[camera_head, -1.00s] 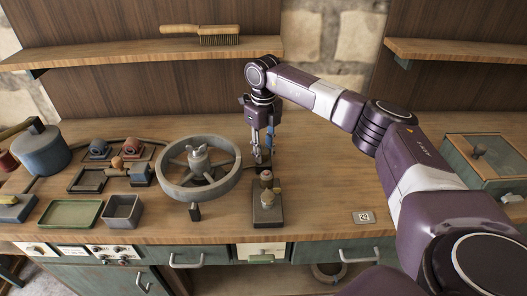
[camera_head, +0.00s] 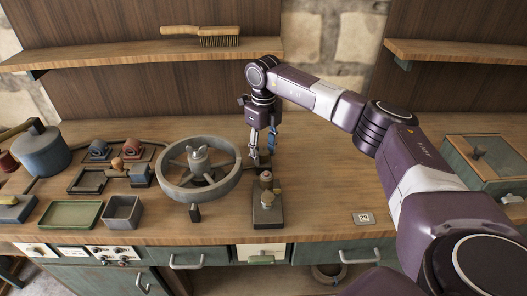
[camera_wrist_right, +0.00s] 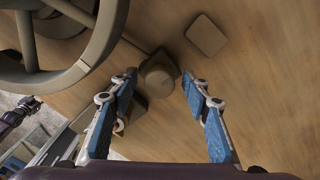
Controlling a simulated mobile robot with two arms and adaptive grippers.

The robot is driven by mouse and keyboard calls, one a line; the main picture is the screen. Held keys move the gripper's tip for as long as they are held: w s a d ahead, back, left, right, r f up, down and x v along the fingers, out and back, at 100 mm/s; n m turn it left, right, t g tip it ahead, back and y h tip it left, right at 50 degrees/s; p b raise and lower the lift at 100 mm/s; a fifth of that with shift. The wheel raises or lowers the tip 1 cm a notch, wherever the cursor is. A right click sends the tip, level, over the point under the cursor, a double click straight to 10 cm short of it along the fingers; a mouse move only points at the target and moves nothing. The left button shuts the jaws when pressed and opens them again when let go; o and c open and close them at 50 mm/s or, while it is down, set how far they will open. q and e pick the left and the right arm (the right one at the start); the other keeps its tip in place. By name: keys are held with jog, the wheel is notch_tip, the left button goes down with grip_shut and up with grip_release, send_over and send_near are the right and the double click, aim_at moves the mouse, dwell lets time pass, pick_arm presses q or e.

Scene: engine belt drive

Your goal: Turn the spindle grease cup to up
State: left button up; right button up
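My right gripper (camera_head: 263,153) points down just right of the grey spoked wheel (camera_head: 168,187), with its fingers apart. In the right wrist view the open fingers (camera_wrist_right: 160,82) straddle a brownish-grey rounded cap on a post (camera_wrist_right: 158,74), with gaps on both sides. I cannot tell for certain that this cap is the spindle grease cup. In the head view the fingers partly hide it.
The wheel rim (camera_wrist_right: 98,45) is close to the left finger. A flat square plate (camera_wrist_right: 207,35) lies beyond the fingers. A green tray (camera_head: 70,214) and a grey bin (camera_head: 122,211) stand at left. The bench right of the block is mostly clear.

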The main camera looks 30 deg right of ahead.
aim_at(264, 151)
jog(key=shift+r, duration=0.1)
notch_tip(264, 151, up, 12)
dwell(0.5)
dwell(0.6)
